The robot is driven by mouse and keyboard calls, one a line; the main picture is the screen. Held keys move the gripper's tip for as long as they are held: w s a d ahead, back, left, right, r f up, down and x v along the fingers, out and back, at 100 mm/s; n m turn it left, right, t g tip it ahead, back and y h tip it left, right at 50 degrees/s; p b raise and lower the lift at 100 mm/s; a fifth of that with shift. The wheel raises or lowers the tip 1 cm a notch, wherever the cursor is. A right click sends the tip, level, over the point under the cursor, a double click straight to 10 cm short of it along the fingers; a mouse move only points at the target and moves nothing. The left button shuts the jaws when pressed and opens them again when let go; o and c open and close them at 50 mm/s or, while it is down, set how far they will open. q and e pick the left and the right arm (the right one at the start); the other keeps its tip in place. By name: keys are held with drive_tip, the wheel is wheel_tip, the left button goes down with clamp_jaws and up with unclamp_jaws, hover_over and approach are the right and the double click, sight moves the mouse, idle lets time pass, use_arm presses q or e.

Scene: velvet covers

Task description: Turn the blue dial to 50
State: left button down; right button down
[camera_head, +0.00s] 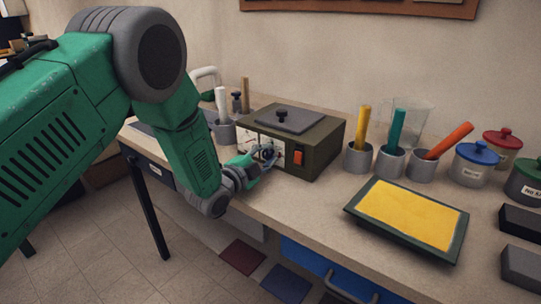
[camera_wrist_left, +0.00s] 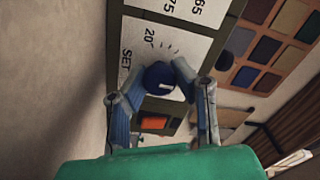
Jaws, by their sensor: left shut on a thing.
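The blue dial (camera_wrist_left: 157,76) sits on the white front panel of a dark olive box (camera_head: 325,142). In the left wrist view, a short pale mark shows on its face, toward the lower right. A scale of tick marks lies beside the dial, with "20" and "SET" readable; the rest of the scale is partly hidden. My left gripper (camera_head: 262,157) reaches the box front from the left. In the left wrist view its blue-grey fingers (camera_wrist_left: 160,78) are closed on the dial, one on each side. My right gripper is not in view.
An orange switch (camera_head: 299,158) is right of the dial. Grey cups with coloured sticks (camera_head: 357,158), a yellow tray (camera_head: 352,209) and lidded jars (camera_head: 470,166) stand right of the box.

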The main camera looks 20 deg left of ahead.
use_arm(q)
drive_tip(key=shift+s+a+f, duration=0.1)
drive_tip(key=shift+a+f, duration=0.3)
drive_tip(key=shift+f, duration=0.05)
drive_tip(key=c, duration=1.3)
unclamp_jaws()
drive_tip(key=shift+o, duration=0.2)
drive_tip(key=shift+a+r, duration=0.1)
drive_tip(key=shift+a, duration=0.15)
drive_tip(key=shift+s, duration=0.35)
drive_tip(key=v, duration=1.1)
drive_tip(key=shift+a, duration=0.4)
drive_tip(key=shift+s+d, duration=0.1)
drive_tip(key=shift+d, duration=0.25)
